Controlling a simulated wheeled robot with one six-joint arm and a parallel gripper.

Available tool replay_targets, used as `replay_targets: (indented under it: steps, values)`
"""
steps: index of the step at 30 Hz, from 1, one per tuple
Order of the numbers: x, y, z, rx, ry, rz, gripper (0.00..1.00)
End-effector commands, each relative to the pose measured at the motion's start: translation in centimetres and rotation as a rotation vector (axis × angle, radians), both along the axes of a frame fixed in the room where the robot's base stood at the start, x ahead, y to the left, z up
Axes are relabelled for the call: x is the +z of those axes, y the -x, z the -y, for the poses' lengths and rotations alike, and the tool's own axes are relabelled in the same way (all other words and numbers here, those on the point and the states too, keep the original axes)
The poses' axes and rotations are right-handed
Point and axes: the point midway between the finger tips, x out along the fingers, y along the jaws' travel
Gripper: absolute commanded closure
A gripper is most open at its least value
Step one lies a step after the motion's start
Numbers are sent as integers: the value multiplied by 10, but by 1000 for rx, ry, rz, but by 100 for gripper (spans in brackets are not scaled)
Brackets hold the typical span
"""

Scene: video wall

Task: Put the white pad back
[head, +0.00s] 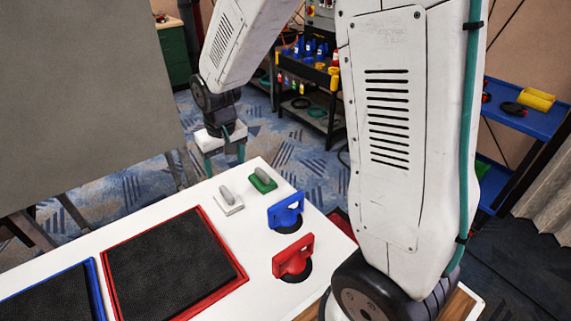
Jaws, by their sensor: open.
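The white pad (228,203) has a grey handle on top and lies flat on the white table (190,195), near its far edge. A green pad (262,182) with a similar grey handle lies to its right. My gripper (225,160) hangs from my arm beyond the white pad, above and apart from it in the picture. Its two teal fingers are spread, with nothing between them. Where the white pad belongs cannot be told from this view.
A blue piece (286,212) and a red piece (293,257) stand upright on dark round spots at the right. A red-framed dark panel (243,277) and a blue-framed one (97,283) lie at the left. A large grey board (80,100) stands behind. My arm hides part of the right side.

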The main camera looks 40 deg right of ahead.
Motion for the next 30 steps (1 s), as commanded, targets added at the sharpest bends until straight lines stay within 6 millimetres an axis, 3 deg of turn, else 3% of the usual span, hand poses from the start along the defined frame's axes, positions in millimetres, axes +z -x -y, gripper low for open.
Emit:
replay_targets:
  steps: [6,15,24,30]
  values:
    - [63,51,9,-2,1,10,28]
    - [126,147,21,-4,3,7,28]
    - [154,238,27,-2,3,3,28]
    - [156,268,29,-2,3,-1,28]
